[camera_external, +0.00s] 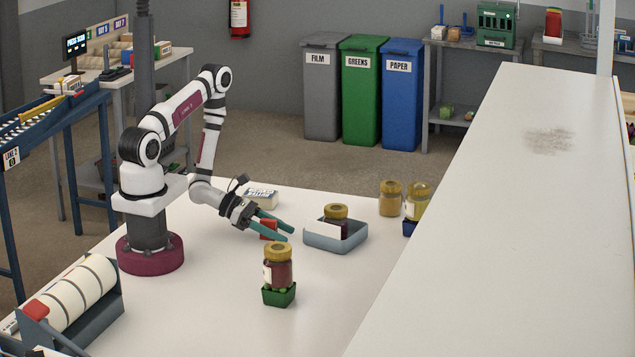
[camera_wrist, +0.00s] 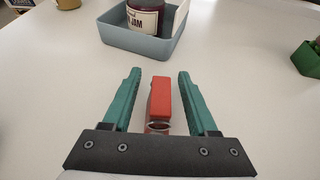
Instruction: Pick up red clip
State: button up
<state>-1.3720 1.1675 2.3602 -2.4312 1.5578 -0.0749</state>
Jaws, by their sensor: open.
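The red clip (camera_external: 268,229) lies on the white table in the external view, partly hidden by my gripper's fingers. In the wrist view the red clip (camera_wrist: 161,98) sits between the two green fingers, with a gap on each side. My gripper (camera_external: 287,233) is low over the table and open around the clip; its fingers also show in the wrist view (camera_wrist: 158,75). I cannot tell how high the fingertips are above the table.
A grey-blue tray (camera_external: 322,241) with a jam jar (camera_external: 336,221) stands just beyond the fingertips. Another jar (camera_external: 277,269) stands in a green holder (camera_external: 279,295) nearer the front. Two more jars stand at the right by the long white counter (camera_external: 480,200). A white box (camera_external: 262,197) lies behind my gripper.

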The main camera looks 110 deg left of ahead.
grip_shut()
jog(key=shift+r, duration=0.15)
